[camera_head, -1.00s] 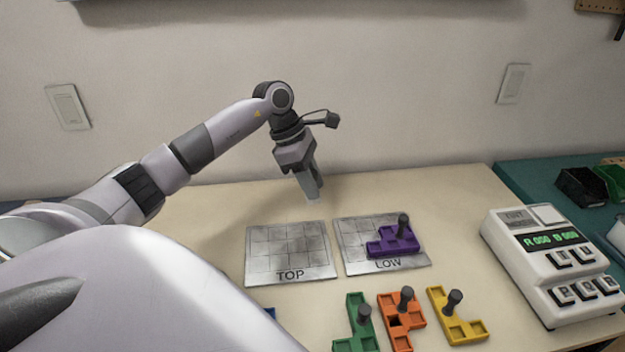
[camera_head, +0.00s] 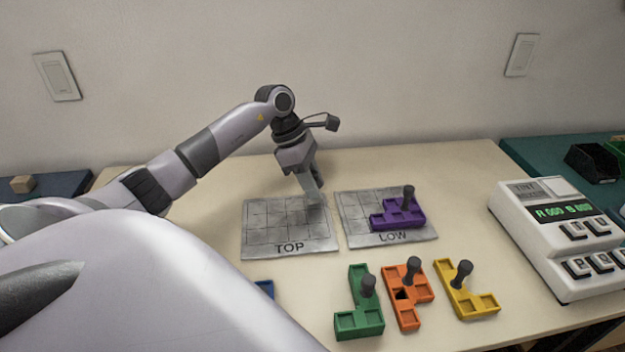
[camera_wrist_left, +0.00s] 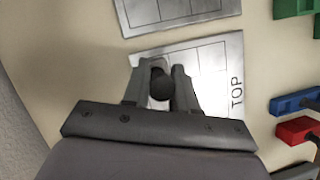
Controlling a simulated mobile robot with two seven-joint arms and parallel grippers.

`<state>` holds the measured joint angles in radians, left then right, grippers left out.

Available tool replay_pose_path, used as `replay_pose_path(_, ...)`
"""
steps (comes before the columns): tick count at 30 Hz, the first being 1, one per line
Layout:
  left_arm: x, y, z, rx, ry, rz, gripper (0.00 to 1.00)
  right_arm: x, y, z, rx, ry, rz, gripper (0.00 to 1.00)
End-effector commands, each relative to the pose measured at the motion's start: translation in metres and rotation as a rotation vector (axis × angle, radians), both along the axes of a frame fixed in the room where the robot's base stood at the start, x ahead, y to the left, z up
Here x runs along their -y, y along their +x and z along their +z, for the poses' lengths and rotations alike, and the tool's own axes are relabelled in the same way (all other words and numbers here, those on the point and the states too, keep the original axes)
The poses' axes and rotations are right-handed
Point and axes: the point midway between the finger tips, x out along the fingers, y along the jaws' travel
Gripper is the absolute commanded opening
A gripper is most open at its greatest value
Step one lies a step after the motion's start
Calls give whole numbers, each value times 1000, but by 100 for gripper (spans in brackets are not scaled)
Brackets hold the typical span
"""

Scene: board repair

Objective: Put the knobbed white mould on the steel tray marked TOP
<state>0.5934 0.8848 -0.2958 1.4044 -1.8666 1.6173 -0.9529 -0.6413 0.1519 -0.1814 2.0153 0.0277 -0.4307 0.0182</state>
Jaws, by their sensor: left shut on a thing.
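My left gripper (camera_head: 316,200) points down at the back right part of the steel tray marked TOP (camera_head: 262,235). In the left wrist view its fingers (camera_wrist_left: 161,88) are shut around a dark knob (camera_wrist_left: 161,85), above or on the same tray (camera_wrist_left: 213,70). The mould body under the knob is mostly hidden by the fingers, and its colour and contact with the tray cannot be told. No other white mould shows. My right gripper is not in view.
The LOW tray (camera_head: 354,232) beside it carries a purple mould (camera_head: 385,220). Green (camera_head: 359,320), orange (camera_head: 407,315) and yellow (camera_head: 468,305) knobbed moulds lie in front, with a blue one (camera_head: 265,287) partly hidden by my arm.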

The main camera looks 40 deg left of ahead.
Motion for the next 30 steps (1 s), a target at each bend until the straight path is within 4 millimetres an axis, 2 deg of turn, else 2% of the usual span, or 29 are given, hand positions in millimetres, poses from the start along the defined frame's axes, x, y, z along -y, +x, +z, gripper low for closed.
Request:
replay_pose_path(26, 0, 0, -9, 1, 0, 0, 0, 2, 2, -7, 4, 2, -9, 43)
replay_pose_path(27, 0, 0, -9, 1, 0, 0, 30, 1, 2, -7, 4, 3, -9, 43)
replay_pose_path(30, 0, 0, -9, 1, 0, 0, 57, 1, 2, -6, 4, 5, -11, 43)
